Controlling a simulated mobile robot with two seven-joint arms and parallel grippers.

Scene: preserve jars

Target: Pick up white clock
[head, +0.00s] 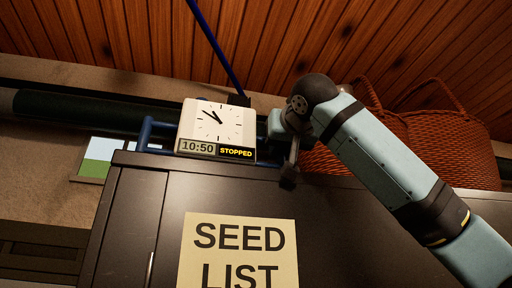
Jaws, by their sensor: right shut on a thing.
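The white clock (217,124) is at the top front edge of the dark cabinet, leaning slightly back. Its face has black hands, and a strip below reads "10:50 STOPPED". My right gripper (277,142) is close against the clock's right side and shut on it. Its fingertips are largely hidden, so the exact contact does not show. I cannot tell whether the clock rests on the cabinet or is just clear of it. My left gripper is not in view.
The dark cabinet (330,220) carries a "SEED LIST" sign (238,250). A blue rail (146,131) runs beside and behind the clock. A thin blue rod (215,45) rises behind it. Woven baskets (450,135) stand at the right, behind my arm. A dark roll (75,109) lies at the left.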

